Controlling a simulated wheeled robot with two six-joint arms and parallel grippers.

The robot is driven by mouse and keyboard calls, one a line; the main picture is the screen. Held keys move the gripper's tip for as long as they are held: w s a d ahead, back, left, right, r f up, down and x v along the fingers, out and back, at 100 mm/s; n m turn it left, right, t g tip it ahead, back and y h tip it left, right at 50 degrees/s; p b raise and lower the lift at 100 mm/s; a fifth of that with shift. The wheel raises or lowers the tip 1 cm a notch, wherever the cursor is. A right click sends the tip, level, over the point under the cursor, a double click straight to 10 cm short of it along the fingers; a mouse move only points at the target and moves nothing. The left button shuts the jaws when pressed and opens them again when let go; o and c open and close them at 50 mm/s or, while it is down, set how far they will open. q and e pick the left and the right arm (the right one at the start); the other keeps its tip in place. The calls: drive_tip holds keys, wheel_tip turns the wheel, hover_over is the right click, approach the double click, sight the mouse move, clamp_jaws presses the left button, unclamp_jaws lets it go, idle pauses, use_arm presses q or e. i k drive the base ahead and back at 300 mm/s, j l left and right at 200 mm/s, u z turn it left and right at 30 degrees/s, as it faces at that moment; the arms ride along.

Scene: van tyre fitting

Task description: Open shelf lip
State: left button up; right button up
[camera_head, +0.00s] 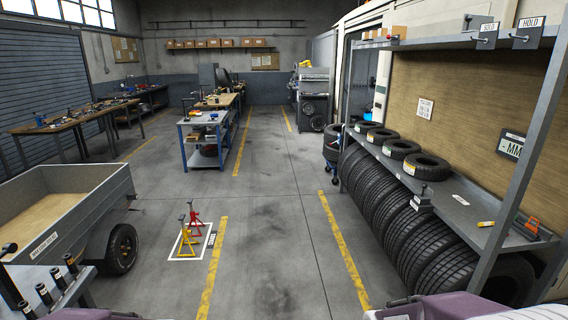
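The shelf rack (468,212) runs along the right side. Its middle board has a grey front edge, and a row of tyres (392,205) stands upright beneath it. A small dark fitting with a pale label (421,198) sits at that front edge; I cannot tell whether it is a latch of the lip. I cannot make out a separate lip or whether it is open. Purple parts of my own arms show at the bottom edge. Neither gripper can be made out.
Several tyres (426,167) lie flat on the board. A grey trailer (70,215) stands at left, near red and yellow axle stands (188,232). A blue trolley (204,138) and workbenches are farther back. The middle floor (285,225) is clear.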

sight(383, 38)
drive_tip(key=i, duration=0.7)
drive_tip(key=i+z, duration=0.1)
drive_tip(key=i, duration=0.6)
drive_tip(key=i+j+z, duration=0.1)
drive_tip(key=i, duration=0.6)
drive_tip(key=i+j, duration=0.2)
drive_tip(key=i, duration=0.5)
drive_tip(key=i+j+z, duration=0.2)
drive_tip(key=i+z, duration=0.2)
drive_tip(key=i+j+z, duration=0.45)
drive_tip(key=i, duration=0.15)
drive_tip(key=i+j+z, duration=0.4)
drive_tip(key=i+j, duration=0.05)
